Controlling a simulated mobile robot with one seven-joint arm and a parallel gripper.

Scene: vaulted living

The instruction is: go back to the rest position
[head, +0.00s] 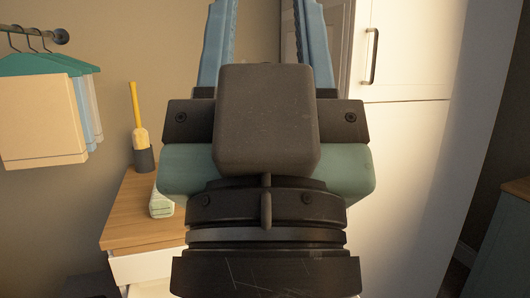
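My gripper (269,40) fills the middle of the head view, seen from behind and pointing up and away. Its two blue fingers stand wide apart near the top edge, and their tips are cut off by the frame. The visible gap between them shows only wall and the edge of a door, so it looks open, with nothing seen in it. The gripper's dark body hides much of what lies behind it.
At left, a wooden-topped cabinet (130,215) holds a dark cup (144,158) with a yellow-handled brush (138,115) and a pale green item (161,203). Clothes (45,115) hang from a rail above. A tall white cupboard (405,130) stands right. A teal cabinet (505,245) is far right.

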